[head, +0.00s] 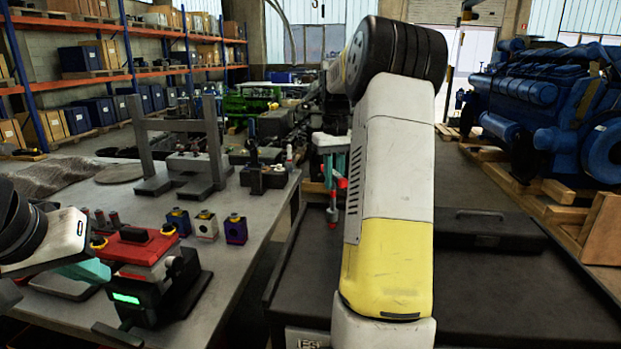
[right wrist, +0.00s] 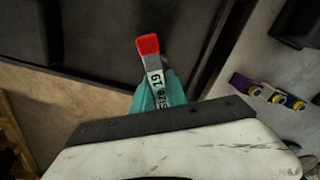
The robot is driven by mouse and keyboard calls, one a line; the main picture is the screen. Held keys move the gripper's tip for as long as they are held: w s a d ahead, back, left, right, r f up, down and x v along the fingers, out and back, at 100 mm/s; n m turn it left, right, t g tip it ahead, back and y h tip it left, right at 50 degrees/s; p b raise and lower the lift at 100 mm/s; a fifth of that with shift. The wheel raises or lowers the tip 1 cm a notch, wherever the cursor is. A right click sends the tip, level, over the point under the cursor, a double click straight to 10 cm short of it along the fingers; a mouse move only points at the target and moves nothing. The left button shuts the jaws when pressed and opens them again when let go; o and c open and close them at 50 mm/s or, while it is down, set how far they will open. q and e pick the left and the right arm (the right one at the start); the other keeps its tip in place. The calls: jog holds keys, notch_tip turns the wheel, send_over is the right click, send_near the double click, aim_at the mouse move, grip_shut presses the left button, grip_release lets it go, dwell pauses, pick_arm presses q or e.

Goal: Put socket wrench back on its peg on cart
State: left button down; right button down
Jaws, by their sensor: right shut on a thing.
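The socket wrench (right wrist: 153,66), a grey tool with a red end and dark lettering, is gripped between the teal fingers of my right gripper (right wrist: 157,98) in the right wrist view. In the head view the right gripper (head: 331,146) shows left of my large forearm, with the red and grey wrench (head: 341,184) pointing down below it. The cart (head: 500,290) has a dark top at the right; the wrench is over its left part. I cannot make out the peg. My left gripper (head: 88,272) is at the far left beside the red vise; its fingertips are partly hidden.
A black case (head: 489,229) lies on the cart. A blue engine (head: 550,100) stands on pallets behind. Much of the cart top is bare.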

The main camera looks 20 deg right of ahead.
jog(key=shift+f, duration=1.15)
jog(key=c, duration=0.7)
grip_release()
jog(key=shift+r, duration=4.5)
